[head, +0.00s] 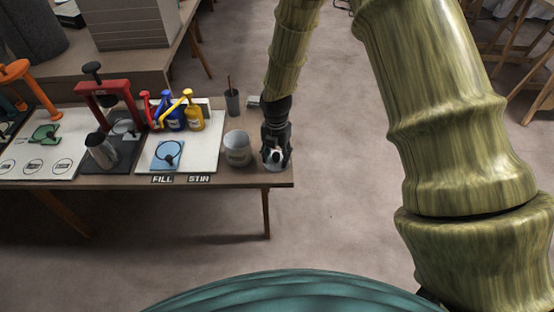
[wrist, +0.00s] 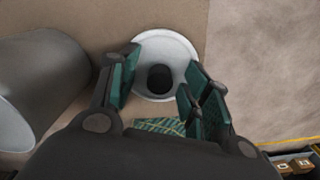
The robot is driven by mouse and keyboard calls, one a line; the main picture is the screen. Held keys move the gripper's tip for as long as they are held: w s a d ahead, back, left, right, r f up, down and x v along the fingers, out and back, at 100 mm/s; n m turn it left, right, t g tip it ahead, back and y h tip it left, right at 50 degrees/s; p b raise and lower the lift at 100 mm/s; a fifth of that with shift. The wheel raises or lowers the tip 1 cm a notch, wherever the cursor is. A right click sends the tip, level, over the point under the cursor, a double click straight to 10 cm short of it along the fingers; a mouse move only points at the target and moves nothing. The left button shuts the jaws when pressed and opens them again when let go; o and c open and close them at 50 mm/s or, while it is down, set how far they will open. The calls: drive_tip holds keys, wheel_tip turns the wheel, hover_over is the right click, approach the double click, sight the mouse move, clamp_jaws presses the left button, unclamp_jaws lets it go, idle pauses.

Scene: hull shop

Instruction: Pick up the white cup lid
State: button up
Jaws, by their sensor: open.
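The white cup lid (wrist: 177,48) lies on the table in the wrist view, round with a dark round spot at its middle. In the head view the lid (head: 274,167) is at the table's right front corner, mostly hidden behind my gripper (head: 275,158). In the wrist view my gripper (wrist: 158,98) is open, its two green-padded fingers reaching over the lid's near part, one toward each side. I cannot tell whether the fingers touch the lid. Nothing is seen held between them.
A grey-white cup (head: 237,150) stands just left of the lid; it fills the left of the wrist view (wrist: 40,85). A dark cup with a stick (head: 232,102) stands behind it. Pump bottles (head: 193,115) stand on a white board further left. The table (head: 225,179) ends close right of the lid.

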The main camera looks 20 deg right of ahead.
drive_tip(key=c, duration=0.9)
drive_tip(key=shift+r, duration=0.1)
